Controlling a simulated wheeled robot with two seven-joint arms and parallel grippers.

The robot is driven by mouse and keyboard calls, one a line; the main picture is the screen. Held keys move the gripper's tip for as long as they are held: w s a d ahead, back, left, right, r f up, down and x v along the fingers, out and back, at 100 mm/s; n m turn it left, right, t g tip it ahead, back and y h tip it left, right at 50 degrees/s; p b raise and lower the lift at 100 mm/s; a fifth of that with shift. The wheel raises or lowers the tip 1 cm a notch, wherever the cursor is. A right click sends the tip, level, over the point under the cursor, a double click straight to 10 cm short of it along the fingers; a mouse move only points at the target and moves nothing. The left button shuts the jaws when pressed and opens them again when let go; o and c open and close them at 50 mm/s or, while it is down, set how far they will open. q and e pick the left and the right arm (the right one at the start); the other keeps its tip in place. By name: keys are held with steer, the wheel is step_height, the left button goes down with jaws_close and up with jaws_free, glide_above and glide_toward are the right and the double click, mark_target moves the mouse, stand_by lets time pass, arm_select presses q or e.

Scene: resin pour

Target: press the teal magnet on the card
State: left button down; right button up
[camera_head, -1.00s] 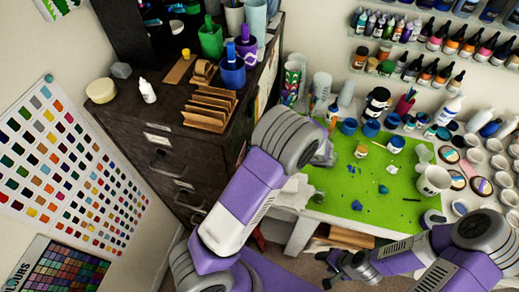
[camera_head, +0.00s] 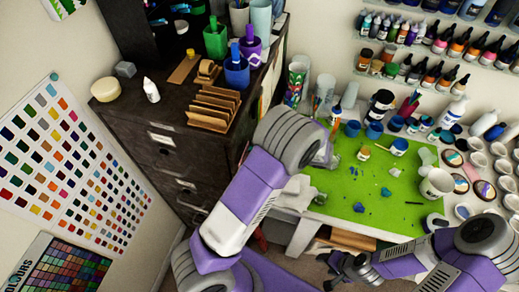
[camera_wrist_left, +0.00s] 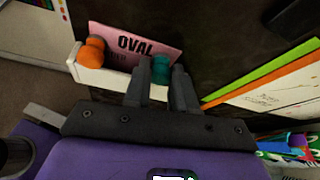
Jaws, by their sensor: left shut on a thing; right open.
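In the left wrist view the teal magnet (camera_wrist_left: 161,69) is between the two dark fingertips of my left gripper (camera_wrist_left: 160,82), which is shut on it. The pink card (camera_wrist_left: 150,44), printed "OVAL", stands against a dark upright surface just beyond. The magnet overlaps the card's lower right part in this view; I cannot tell whether it touches the card. In the head view the left gripper is hidden behind its own arm, beside the cabinet. My right gripper (camera_head: 337,270) is open and empty, low in front of the green-topped table.
An orange magnet (camera_wrist_left: 91,53) sits at the card's left end, by a pale ledge (camera_wrist_left: 107,81). Green, orange and white sheets (camera_wrist_left: 270,75) are to the right. The dark cabinet (camera_head: 150,165) and the cluttered table with a green mat (camera_head: 375,212) flank the left arm.

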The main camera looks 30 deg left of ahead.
arm_select(q)
steer(key=c, duration=0.9)
jaws_free()
steer(key=shift+d, duration=0.1)
steer(key=shift+o, duration=0.3)
steer(key=shift+f, duration=0.1)
steer(key=shift+o, duration=0.9)
steer(key=shift+s+f, duration=0.1)
steer(key=shift+c, duration=0.2)
